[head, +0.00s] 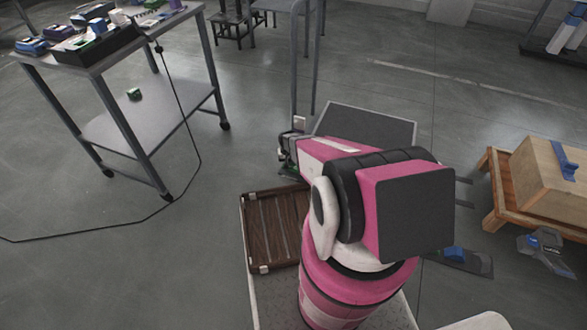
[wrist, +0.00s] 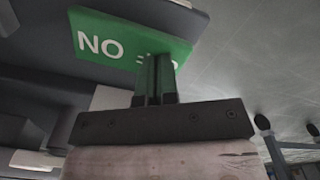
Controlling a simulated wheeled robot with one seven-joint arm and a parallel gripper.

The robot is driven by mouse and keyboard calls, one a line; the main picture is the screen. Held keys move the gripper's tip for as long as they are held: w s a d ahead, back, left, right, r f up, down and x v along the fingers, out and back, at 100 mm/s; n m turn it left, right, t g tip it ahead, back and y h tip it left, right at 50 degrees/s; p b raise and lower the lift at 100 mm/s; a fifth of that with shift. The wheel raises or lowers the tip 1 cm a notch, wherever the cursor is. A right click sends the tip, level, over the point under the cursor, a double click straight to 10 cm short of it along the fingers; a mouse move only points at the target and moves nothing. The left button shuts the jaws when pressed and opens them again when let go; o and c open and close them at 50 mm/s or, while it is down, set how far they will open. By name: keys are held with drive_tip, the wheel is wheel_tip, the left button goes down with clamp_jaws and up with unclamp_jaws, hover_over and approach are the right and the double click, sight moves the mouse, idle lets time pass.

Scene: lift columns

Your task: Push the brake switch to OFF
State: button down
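My gripper (wrist: 155,78) shows in the wrist view with its two fingers together and only a thin line between them. The fingertips overlap the lower edge of a green plate (wrist: 105,38) with white lettering that starts "NO"; the rest of the lettering is partly hidden behind them. I cannot tell whether the tips touch the plate. No brake switch can be clearly made out in either view. In the head view my gripper (head: 287,158) is a small dark shape at the end of my pink arm, beside the foot of a grey upright frame (head: 294,75).
A brown slatted panel (head: 256,232) lies below my gripper. A dark panel (head: 385,126) stands behind my arm. A grey trolley (head: 150,118) with tools is at left, its black cable on the floor. A wooden box (head: 545,172) is at right.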

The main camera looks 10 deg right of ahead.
drive_tip(key=shift+f, duration=0.15)
drive_tip(key=shift+r, duration=3.55)
drive_tip(key=s+r, duration=0.6)
drive_tip(key=r, duration=0.5)
drive_tip(key=s+r, duration=0.7)
drive_tip(key=r, duration=0.4)
drive_tip(key=s+r, duration=0.7)
drive_tip(key=r, duration=0.5)
drive_tip(key=shift+s+n, duration=0.2)
drive_tip(key=shift+n, duration=0.2)
